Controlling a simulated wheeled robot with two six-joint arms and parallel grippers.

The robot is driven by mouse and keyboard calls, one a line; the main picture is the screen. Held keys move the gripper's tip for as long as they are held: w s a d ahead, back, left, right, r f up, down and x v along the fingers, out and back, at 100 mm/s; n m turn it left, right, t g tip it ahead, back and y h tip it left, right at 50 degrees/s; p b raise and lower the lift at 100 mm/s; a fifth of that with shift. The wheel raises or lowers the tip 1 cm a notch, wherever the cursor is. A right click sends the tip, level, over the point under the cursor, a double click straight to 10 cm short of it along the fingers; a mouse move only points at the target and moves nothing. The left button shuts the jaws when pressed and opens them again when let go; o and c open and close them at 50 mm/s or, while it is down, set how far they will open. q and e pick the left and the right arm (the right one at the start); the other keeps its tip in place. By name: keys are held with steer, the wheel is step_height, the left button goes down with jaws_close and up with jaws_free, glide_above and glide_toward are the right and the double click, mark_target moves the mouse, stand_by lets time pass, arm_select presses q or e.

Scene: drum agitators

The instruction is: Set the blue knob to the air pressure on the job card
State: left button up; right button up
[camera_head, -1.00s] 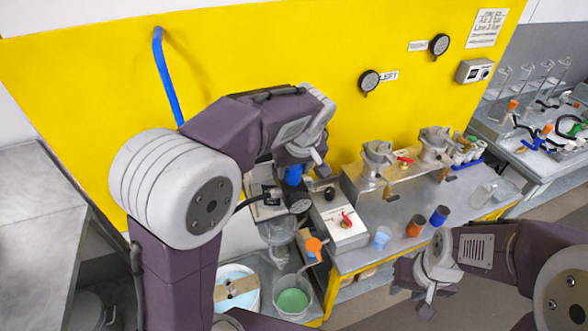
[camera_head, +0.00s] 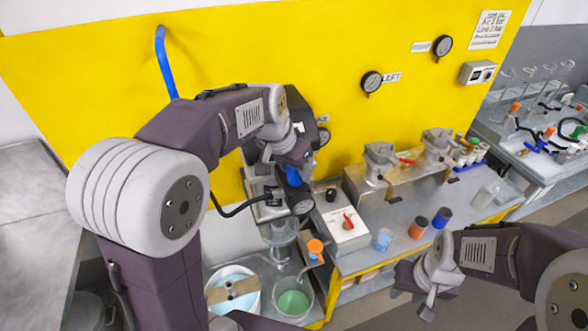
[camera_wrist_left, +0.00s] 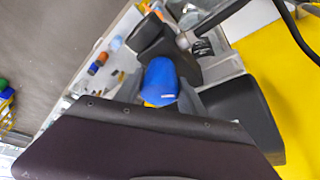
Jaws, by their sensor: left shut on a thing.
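The blue knob (camera_head: 293,175) sits on the dark regulator above the left agitator stand. My left gripper (camera_head: 292,158) reaches it from above and is shut on it. In the left wrist view the blue knob (camera_wrist_left: 161,80) shows between the dark fingers, its lower part hidden by the gripper. The job card (camera_head: 491,30) hangs at the upper right of the yellow wall; it mentions air and line pressures in bar, but its small print is hard to read. My right gripper (camera_head: 427,292) is low at the right, away from the knob; its jaw opening is unclear.
A round gauge (camera_head: 302,203) sits below the knob. A white box with a red lever (camera_head: 348,220) stands beside it. Cups (camera_head: 417,227) stand on the bench. Wall gauges (camera_head: 371,82) hang above. A green-filled beaker (camera_head: 292,301) is below.

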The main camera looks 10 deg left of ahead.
arm_select(q)
steer(key=m+h, duration=0.1)
steer(key=m, duration=0.2)
steer(key=shift+w+m+g, duration=0.15)
steer(key=shift+m+g, duration=0.15)
steer(key=shift+g, duration=0.1)
steer(key=shift+m+g+h, duration=0.5)
steer(key=shift+m+h, duration=0.1)
steer(key=shift+m, duration=1.1)
steer(key=shift+f+b, duration=0.1)
steer(key=shift+b, duration=0.2)
steer(key=o, duration=1.1)
steer(key=shift+c, duration=0.2)
steer(key=shift+o, duration=1.4)
steer(key=shift+w+d, duration=0.2)
steer(key=shift+d, duration=0.05)
steer(key=v, duration=0.9)
